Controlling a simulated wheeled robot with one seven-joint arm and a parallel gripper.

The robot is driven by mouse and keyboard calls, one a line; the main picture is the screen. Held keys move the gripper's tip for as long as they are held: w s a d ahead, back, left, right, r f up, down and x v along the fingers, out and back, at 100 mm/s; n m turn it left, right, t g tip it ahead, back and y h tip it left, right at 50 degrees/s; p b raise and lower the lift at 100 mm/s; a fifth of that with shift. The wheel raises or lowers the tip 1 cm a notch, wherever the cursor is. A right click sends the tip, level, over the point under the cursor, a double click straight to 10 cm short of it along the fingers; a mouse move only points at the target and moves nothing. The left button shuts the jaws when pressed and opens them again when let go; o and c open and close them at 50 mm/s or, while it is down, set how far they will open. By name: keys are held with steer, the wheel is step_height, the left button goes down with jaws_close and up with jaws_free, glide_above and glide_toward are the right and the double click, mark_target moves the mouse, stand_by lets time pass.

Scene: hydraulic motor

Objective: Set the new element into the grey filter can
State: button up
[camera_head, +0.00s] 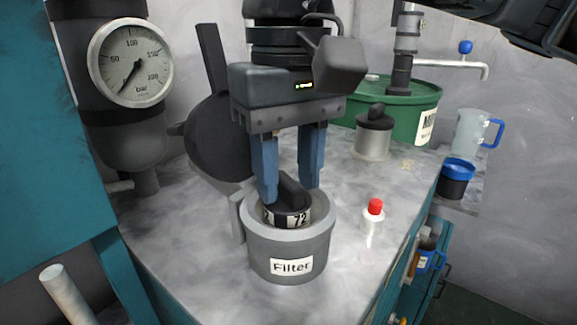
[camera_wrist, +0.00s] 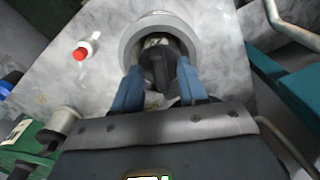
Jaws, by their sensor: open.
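The grey filter can (camera_head: 288,250), labelled "Filter", stands on the worktop below my gripper. A dark element marked "72" (camera_head: 291,215) sits inside the can's round opening, with its upper part and black handle showing above the rim. In the wrist view the element (camera_wrist: 160,67) lies within the can's ring (camera_wrist: 128,48). My gripper (camera_head: 292,196) points down over the can, its blue fingers apart on either side of the element's handle. A gap shows beside the fingers. The element's lower part is hidden in the can.
A small bottle with a red cap (camera_head: 374,217) stands right of the can. Behind are a lidded grey container (camera_head: 373,138) and a green drum (camera_head: 410,112). A black round lid (camera_head: 217,140) stands tilted behind the can. A pressure gauge (camera_head: 131,63) is at left.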

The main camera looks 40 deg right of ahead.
step_height(320, 180, up, 12)
steer(key=p, duration=0.2)
steer(key=shift+r, duration=0.15)
stand_by(1.4)
